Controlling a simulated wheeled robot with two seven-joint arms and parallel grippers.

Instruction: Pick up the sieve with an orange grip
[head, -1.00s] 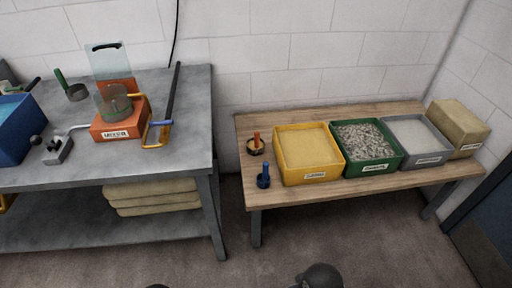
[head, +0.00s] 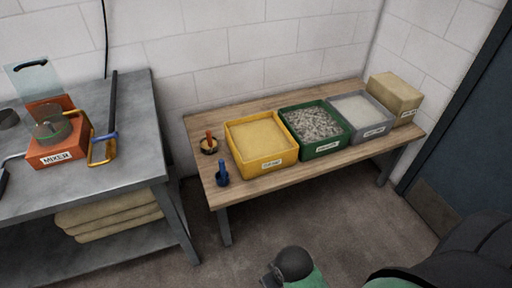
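A small round sieve with an orange grip (head: 209,144) stands upright on the wooden table, near its back left corner. A similar tool with a blue grip (head: 222,174) stands just in front of it, close to the table's front left edge. Parts of my own arm show at the bottom and lower right, apart from the table. I cannot make out any gripper fingers, and neither gripper is visible near the sieve.
Right of the sieve, a yellow bin (head: 261,144), a green bin of gravel (head: 318,132) and a grey bin (head: 365,120) stand in a row, with a tan block (head: 395,96) beyond. Left, a metal bench (head: 128,135) holds an orange mixer (head: 59,144). Floor between is open.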

